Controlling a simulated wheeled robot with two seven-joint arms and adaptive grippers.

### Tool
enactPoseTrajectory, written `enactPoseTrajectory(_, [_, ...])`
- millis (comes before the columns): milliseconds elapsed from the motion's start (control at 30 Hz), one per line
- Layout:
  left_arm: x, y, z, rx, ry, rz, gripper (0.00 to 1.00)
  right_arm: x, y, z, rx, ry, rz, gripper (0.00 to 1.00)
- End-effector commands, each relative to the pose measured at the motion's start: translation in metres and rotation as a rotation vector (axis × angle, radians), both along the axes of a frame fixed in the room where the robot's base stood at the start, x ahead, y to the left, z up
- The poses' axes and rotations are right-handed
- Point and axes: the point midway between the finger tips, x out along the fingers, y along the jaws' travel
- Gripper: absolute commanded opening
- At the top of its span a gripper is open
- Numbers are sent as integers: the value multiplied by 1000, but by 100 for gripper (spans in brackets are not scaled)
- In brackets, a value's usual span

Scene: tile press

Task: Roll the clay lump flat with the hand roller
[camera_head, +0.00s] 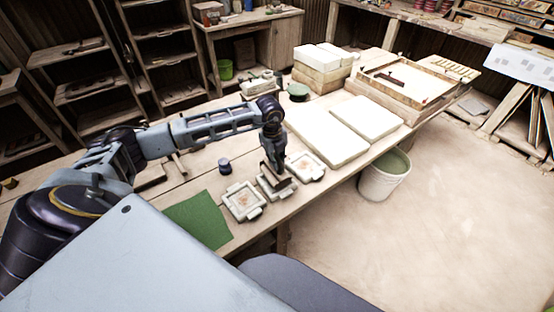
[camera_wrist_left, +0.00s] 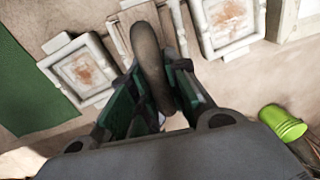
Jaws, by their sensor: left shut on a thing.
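My left gripper (camera_head: 272,162) reaches down over the middle of three pale framed moulds (camera_head: 290,190) near the table's front edge. In the left wrist view, its green-padded fingers (camera_wrist_left: 158,100) are shut on a rounded, grey-brown elongated handle (camera_wrist_left: 147,50), apparently the hand roller's. The handle lies over the middle mould and hides part of it. In the head view a brown part (camera_head: 274,181) shows below the fingers; I cannot tell whether it touches the mould. I cannot make out a separate clay lump. My right gripper is not in view.
A left mould (camera_head: 243,201) and a right mould (camera_head: 306,167) with reddish patches flank the middle one. A green mat (camera_head: 198,219), a small dark blue jar (camera_head: 225,166) and white slabs (camera_head: 328,135) share the table. A bucket (camera_head: 384,178) stands on the floor beside it.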

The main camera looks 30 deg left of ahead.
Motion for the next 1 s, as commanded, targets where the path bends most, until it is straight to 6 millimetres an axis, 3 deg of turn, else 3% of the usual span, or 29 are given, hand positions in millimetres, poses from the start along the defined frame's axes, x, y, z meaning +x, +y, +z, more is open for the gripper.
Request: enactPoseTrajectory(1000, [-14,6,-7,-1,3,-1,0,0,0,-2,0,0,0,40])
